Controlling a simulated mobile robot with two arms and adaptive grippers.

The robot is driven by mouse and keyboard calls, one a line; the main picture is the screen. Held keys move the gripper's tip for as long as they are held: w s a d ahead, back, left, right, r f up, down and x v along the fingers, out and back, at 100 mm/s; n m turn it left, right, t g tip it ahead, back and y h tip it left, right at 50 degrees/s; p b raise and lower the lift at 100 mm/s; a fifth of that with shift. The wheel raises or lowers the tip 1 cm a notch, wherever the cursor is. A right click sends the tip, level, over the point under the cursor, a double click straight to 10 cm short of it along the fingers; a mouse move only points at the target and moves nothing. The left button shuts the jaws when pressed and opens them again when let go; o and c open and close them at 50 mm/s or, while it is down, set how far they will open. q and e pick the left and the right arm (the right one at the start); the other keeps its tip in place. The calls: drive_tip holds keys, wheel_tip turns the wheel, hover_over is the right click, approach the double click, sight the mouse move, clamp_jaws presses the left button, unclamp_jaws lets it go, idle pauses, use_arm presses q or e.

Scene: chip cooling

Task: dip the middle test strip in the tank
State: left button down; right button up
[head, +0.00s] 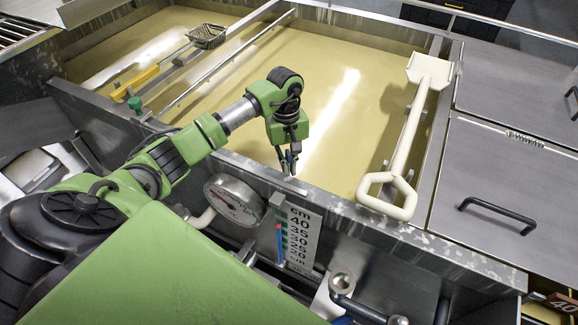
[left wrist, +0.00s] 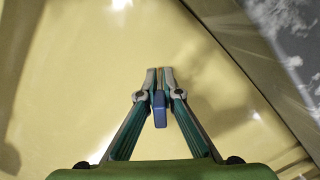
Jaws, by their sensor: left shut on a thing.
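The tank (head: 385,122) holds a yellowish liquid and fills the middle of the head view. My left gripper (head: 289,163) points down just inside the tank's front wall. In the left wrist view, my left gripper (left wrist: 160,73) is shut on a slim test strip (left wrist: 159,108), with a blue body and a small orange spot between the fingertips. The liquid lies behind it in that view. I cannot tell whether the strip touches the liquid, or which strip it is. No other strips can be made out. My right gripper is not in view.
A cream long-handled paddle (head: 409,135) rests at the tank's right side. A wire basket (head: 206,36) and a yellow-handled tool (head: 138,82) lie at the left. A round gauge (head: 234,199) and a cm level scale (head: 297,236) are on the front. Steel lids (head: 505,180) stand right.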

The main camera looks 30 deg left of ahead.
use_arm(q)
wheel_tip(320, 180, up, 26)
drive_tip(key=p, duration=1.3)
idle(0.8)
